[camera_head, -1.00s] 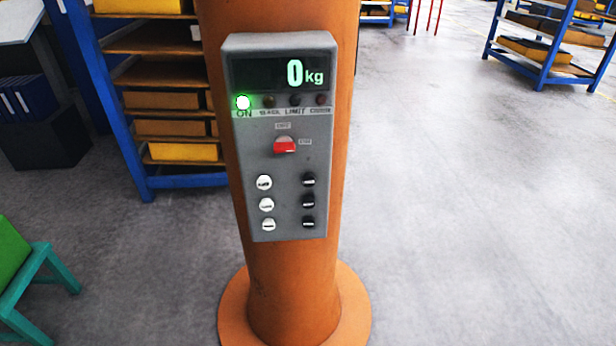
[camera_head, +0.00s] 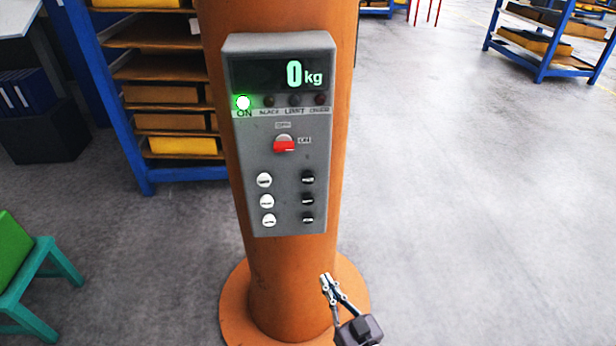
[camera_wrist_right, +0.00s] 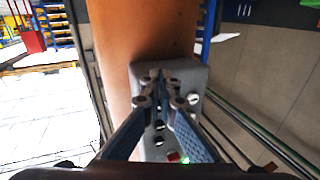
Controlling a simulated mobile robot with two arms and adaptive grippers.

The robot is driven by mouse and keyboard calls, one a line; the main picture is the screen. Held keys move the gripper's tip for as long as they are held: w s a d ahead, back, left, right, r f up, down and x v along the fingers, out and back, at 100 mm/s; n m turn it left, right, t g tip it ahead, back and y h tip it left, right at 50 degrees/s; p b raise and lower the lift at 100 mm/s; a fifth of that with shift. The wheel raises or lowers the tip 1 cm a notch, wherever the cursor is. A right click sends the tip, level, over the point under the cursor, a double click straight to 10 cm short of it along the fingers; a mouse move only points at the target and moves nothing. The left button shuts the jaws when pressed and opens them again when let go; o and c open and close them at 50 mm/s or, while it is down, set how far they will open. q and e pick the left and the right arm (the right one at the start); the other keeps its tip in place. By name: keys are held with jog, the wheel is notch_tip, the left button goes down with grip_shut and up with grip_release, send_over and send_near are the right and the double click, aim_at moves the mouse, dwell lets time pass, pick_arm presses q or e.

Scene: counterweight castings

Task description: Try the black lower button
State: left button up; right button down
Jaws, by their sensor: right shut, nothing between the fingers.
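A grey control panel (camera_head: 281,160) is fixed upright on an orange column (camera_head: 290,280). It carries a column of white buttons on the left and a column of black buttons on the right. The black lower button (camera_head: 307,218) is at the bottom right of the panel. My right gripper (camera_head: 327,281) is shut and empty, below the panel and a little right of it, apart from the buttons. In the right wrist view the shut fingers (camera_wrist_right: 160,80) point at the panel (camera_wrist_right: 190,77) and hide part of it. My left gripper is not in view.
The display (camera_head: 280,73) reads 0 kg and a green lamp (camera_head: 243,102) is lit. A red switch (camera_head: 284,145) sits mid-panel. A blue shelf rack (camera_head: 143,180) stands behind left, a green stool (camera_head: 45,262) at left.

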jog(key=a+r+n+t+y, duration=0.1)
jog(key=r+y, duration=0.1)
jog(key=r, duration=0.6)
jog(key=s+a+r+n+t+y, duration=0.1)
jog(key=r+t+y, duration=0.1)
jog(key=r, duration=0.6)
jog(key=a+r+n+t+y+p, duration=0.1)
jog(key=r+y, duration=0.1)
jog(key=r, duration=0.7)
jog(key=shift+s+a+y, duration=0.3)
jog(key=shift+s+y, duration=0.1)
jog(key=b, duration=0.3)
send_near(308, 177)
jog(key=w+a+r, duration=0.2)
jog(key=a+r, duration=0.2)
jog(key=shift+w+d+r+b, duration=0.1)
jog(key=shift+w+b, duration=0.2)
jog(key=shift+w, duration=0.15)
jog(key=shift+w, duration=0.15)
jog(key=shift+w, duration=0.3)
